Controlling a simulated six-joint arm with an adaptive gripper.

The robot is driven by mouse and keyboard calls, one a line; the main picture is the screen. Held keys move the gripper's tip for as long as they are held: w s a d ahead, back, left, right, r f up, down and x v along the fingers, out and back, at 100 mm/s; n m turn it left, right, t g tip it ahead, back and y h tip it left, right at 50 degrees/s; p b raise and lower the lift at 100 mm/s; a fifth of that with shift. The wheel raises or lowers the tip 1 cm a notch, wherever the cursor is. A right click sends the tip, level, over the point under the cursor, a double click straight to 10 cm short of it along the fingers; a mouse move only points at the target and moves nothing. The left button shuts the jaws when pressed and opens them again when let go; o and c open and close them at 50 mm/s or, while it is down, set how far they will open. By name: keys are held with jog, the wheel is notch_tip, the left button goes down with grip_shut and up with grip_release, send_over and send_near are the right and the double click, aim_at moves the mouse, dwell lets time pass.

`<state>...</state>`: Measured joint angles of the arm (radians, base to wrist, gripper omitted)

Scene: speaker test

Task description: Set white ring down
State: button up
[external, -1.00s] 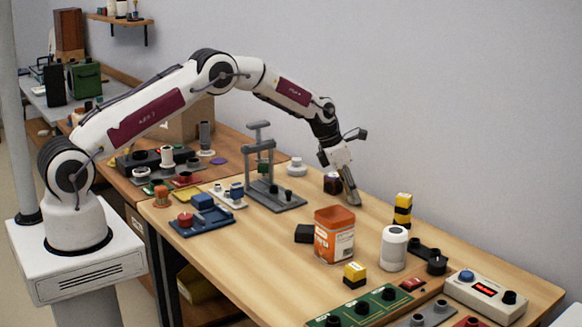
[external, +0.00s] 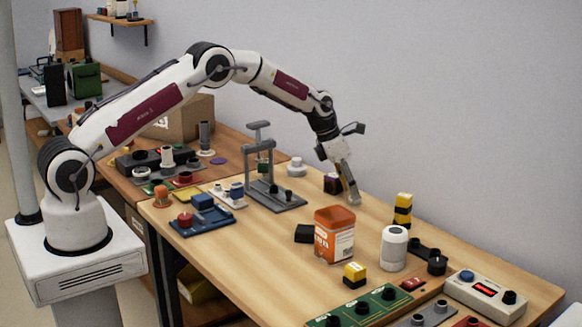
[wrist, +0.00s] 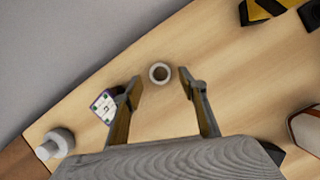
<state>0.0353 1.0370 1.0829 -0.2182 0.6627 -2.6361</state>
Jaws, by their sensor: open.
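The white ring (wrist: 159,72) is in the wrist view, lying flat on the wooden table with its hole facing up. My gripper (wrist: 161,80) is open, with one finger to the left of the ring and one to the right. A gap shows between the ring and each finger. In the external view my gripper (external: 353,200) points down with its fingertips low over the back part of the table. The ring is too small or hidden there to make out.
A dark box with a pale printed top (wrist: 104,107) lies close left of my left finger in the wrist view. A light grey knobbed piece (wrist: 55,143) stands farther left. The orange tin (external: 334,235) and white cylinder (external: 394,248) stand nearer the front.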

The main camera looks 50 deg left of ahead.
jog(key=v, duration=1)
jog(key=shift+r, duration=0.15)
dwell(0.5)
jog(key=s+a+r+m, duration=0.2)
jog(key=s+r+m, duration=1.3)
jog(key=s+r, duration=0.65)
jog(key=s+a+f+m+y, duration=0.1)
jog(key=s+m, duration=0.7)
jog(key=s, duration=0.6)
jog(key=s+a+f+m+t, duration=0.1)
jog(key=s+f+m, duration=0.1)
jog(key=s+m, duration=0.6)
jog(key=s, duration=0.6)
jog(key=shift+s+a+y, duration=0.25)
jog(key=shift+a+y, duration=0.1)
jog(key=shift+y, duration=0.05)
